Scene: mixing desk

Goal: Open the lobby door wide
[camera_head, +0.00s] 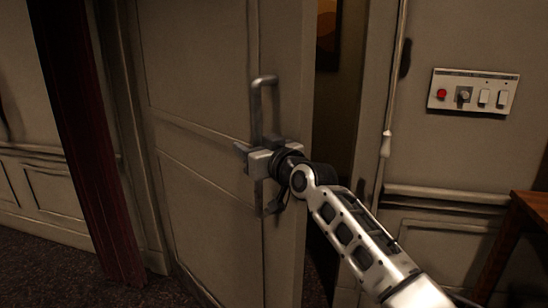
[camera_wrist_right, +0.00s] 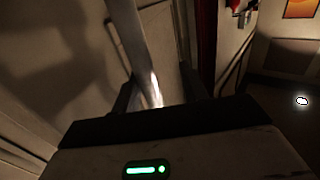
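The lobby door (camera_head: 200,75) is a pale panelled door that stands ajar, with a dark gap along its right edge. A vertical metal bar handle (camera_head: 257,105) is on the door near that edge. My right gripper (camera_head: 258,160) is at the middle of the handle and hides part of it. In the right wrist view the handle (camera_wrist_right: 134,45) runs down between the two fingers (camera_wrist_right: 156,92), which look spread with room on both sides of the bar. My left gripper is not in view.
A dark red curtain (camera_head: 85,150) hangs left of the door. On the right wall are a switch panel (camera_head: 473,92) with a red button and a hanging pull cord (camera_head: 386,145). A wooden table (camera_head: 532,205) stands at the right edge. A framed picture (camera_head: 328,30) shows through the gap.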

